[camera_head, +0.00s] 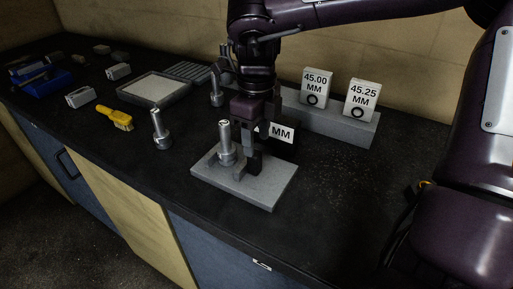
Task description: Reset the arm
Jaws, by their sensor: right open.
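My right arm comes in from the upper right and reaches down over the bench. My right gripper (254,150) is open, its dark fingers low over a light grey plate (268,188). A grey metal post (226,145) stands upright on this plate, just left of the fingers. I cannot tell whether a finger touches the post or the plate. The gripper partly covers a dark block with a white "MM" label (283,133) behind it. My left gripper is not in view.
A grey stand behind carries blocks marked 45.00 MM (315,87) and 45.25 MM (361,98). Left are another upright post (160,130), a yellow brush (115,118), a grey tray (181,91) and a blue tray (44,84). The bench front right is clear.

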